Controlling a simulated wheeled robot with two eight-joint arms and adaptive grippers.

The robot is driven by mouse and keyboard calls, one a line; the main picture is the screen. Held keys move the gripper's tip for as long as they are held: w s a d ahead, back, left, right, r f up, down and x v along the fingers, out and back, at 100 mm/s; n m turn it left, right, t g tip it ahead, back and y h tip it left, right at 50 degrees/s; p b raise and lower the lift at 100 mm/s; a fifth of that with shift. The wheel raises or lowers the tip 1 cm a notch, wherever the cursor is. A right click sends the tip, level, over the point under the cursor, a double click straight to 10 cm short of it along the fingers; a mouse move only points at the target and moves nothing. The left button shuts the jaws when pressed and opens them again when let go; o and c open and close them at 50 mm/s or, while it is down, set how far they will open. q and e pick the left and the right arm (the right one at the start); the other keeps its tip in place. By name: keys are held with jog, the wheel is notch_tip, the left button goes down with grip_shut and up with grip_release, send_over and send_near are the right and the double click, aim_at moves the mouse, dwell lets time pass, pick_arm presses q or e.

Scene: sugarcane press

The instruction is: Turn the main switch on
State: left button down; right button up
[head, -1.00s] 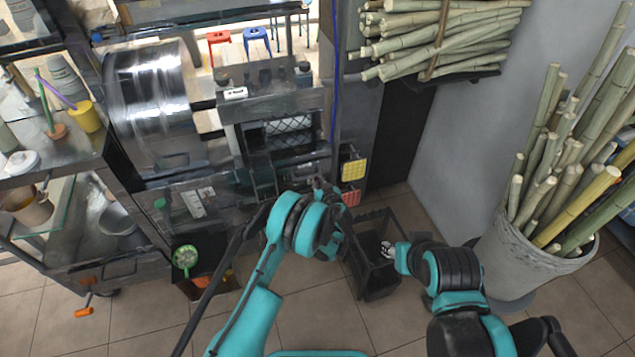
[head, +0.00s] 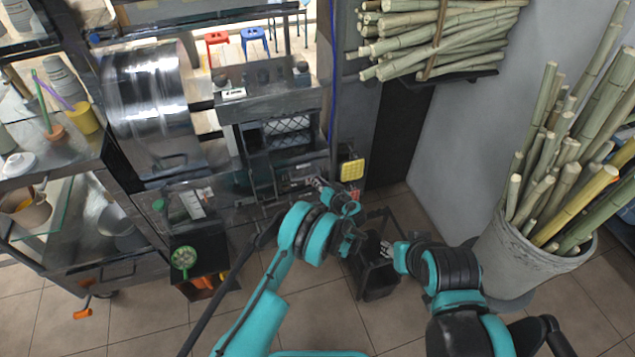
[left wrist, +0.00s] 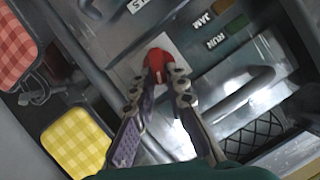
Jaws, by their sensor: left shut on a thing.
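The main switch, a red knob (left wrist: 156,58) on a pale square plate, shows at the top centre of the left wrist view. My left gripper (left wrist: 158,82) is shut on the knob, with a finger on each side of it. In the head view my left gripper (head: 316,183) reaches the front of the press (head: 297,172), below its mesh window; the knob cannot be made out there. My right gripper (head: 387,249) is at the dark crate, small and partly dark; its fingers are too unclear to tell.
RUN and JAM labels (left wrist: 216,42) and a metal handle (left wrist: 245,95) lie right of the knob. A yellow checked pad (head: 352,169) hangs beside the press. A dark crate (head: 377,282) stands on the floor. A pot of cane (head: 535,262) is at the right.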

pick_arm(q)
jog(key=shift+w+m+y, duration=0.1)
jog(key=shift+m+y, duration=0.3)
jog(key=shift+m, duration=0.2)
jog(key=c, duration=1.5)
grip_release()
jog(key=shift+f, duration=0.15)
jog(key=shift+c, duration=0.2)
jog(key=v, duration=1.2)
jog(key=shift+o, duration=0.4)
jog(key=shift+w, duration=0.1)
